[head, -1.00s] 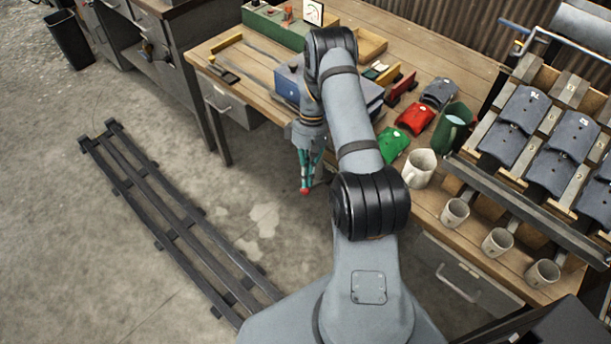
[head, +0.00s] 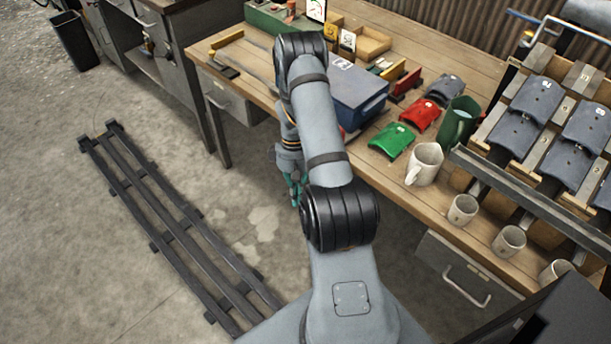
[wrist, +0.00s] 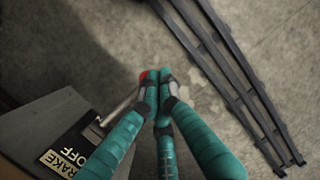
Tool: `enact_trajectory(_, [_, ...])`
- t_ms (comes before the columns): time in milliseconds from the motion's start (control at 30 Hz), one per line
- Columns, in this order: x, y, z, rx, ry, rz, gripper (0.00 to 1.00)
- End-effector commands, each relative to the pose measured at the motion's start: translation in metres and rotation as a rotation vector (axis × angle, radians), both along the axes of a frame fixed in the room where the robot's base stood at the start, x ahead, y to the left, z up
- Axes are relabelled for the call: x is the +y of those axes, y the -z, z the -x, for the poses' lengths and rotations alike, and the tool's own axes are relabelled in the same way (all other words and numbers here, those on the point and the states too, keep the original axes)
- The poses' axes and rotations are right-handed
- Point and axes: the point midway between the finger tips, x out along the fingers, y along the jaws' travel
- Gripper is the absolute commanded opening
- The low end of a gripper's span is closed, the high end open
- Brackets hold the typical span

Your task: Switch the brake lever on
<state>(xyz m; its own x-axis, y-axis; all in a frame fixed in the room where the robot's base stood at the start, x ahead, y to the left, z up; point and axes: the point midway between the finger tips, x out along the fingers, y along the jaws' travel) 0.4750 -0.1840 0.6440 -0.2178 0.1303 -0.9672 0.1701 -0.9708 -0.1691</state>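The brake lever (wrist: 120,107) is a thin silver rod with a red knob (wrist: 144,75), in the wrist view. It slants up and to the right from a grey box (wrist: 35,128) at lower left. A dark label (wrist: 70,155) on the box reads BRAKE and OFF. My gripper (wrist: 157,82) has teal fingers drawn together at the knob, with red showing beside the left fingertip; the fingers hide part of it. In the head view my gripper (head: 294,188) hangs at the bench's front edge; the lever and box are hidden there.
A wooden workbench (head: 440,65) carries a blue box (head: 360,100), coloured curved plates, a green jug (head: 456,125) and mugs close to my arm. A dark rail frame (head: 175,215) lies on the floor at left. The floor between is clear.

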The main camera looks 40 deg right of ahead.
Motion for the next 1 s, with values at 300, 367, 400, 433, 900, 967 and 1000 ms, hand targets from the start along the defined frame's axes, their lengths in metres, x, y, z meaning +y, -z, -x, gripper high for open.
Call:
enact_trajectory(300, [-0.001,0.024,0.0,-0.001,0.0,0.0,0.0])
enact_trajectory(367, [-0.001,0.025,0.0,-0.001,0.0,0.0,0.0])
enact_trajectory(400, [-0.001,0.026,0.0,-0.001,0.0,0.0,0.0])
enact_trajectory(433, [-0.001,0.027,0.0,-0.001,0.0,0.0,0.0])
enact_trajectory(900, [-0.002,0.029,0.0,-0.001,-0.001,0.0,0.0])
enact_trajectory(967, [-0.002,0.029,0.0,-0.001,-0.001,0.0,0.0])
enact_trajectory(1000, [-0.002,0.029,0.0,-0.001,-0.001,0.0,0.0])
